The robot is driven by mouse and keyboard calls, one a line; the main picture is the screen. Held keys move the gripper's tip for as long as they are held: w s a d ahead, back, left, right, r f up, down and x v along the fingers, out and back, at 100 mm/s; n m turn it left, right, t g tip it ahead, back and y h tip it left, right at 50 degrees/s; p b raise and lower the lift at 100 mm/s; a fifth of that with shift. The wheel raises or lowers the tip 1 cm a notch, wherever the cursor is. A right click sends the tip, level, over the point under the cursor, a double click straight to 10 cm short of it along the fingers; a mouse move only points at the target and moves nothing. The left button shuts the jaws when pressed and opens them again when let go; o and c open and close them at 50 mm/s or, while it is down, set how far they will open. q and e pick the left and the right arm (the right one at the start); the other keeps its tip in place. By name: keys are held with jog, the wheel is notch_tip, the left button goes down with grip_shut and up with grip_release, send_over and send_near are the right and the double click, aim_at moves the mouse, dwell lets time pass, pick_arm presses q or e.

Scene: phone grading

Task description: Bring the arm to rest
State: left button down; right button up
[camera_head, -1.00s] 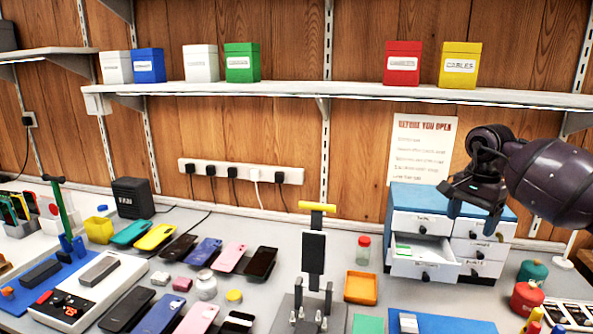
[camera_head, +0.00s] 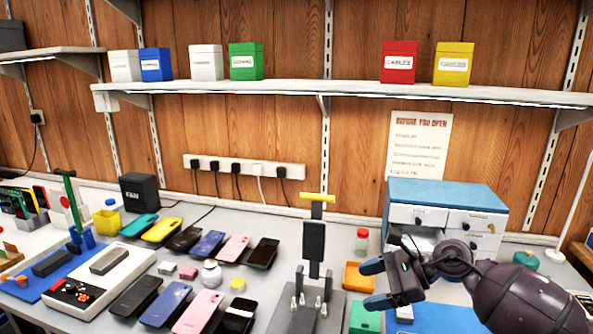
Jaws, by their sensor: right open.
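My right gripper (camera_head: 378,284) is at the lower right, its two blue-grey fingertips spread apart and pointing left. It is open, with nothing visible between the fingers. It hangs in front of the drawer cabinet, close to the orange tray (camera_head: 350,276) and over the blue mat (camera_head: 428,318). My right arm (camera_head: 520,300) comes in from the lower right corner and hides part of the bench. My left gripper is not in view.
The blue-topped drawer cabinet (camera_head: 447,195) has an opened drawer, partly hidden by my gripper. Several phones lie left of the stand. A red-capped jar (camera_head: 361,243) stands behind the tray.

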jog(key=s+a+m+t+y, duration=0.4)
jog(key=m+t, duration=0.1)
jog(key=m, duration=0.3)
jog(key=s+d+f+m+t+h, duration=0.2)
jog(key=s+d+f+m+h, duration=0.25)
jog(key=m, duration=0.65)
jog(key=s+d+f+m+t+h, duration=0.25)
jog(key=d+m+h, duration=0.35)
jog(key=m, duration=0.6)
jog(key=s+d+f+m+t+h, duration=0.4)
jog(key=m+h, duration=0.3)
jog(key=m, duration=0.4)
jog(key=s+d+f+m+g+h, duration=0.1)
jog(key=s+f+m+g, duration=0.15)
jog(key=s, duration=0.35)
jog(key=s+d+f+m+g, duration=0.2)
jog(key=s+m+g, duration=0.2)
jog(key=s, duration=0.1)
jog(key=s+a+f+m+g+y, duration=0.1)
jog(key=s+f+m+g+y, duration=0.15)
jog(key=s+m+g, duration=0.9)
jog(key=w+f+n+t+p, duration=0.2)
jog(key=w+f+n+t, duration=0.2)
jog(key=t, duration=0.9)
jog(key=shift+w+a+f+n, duration=0.3)
jog(key=shift+w+f+n, duration=0.15)
jog(key=shift+n, duration=0.65)
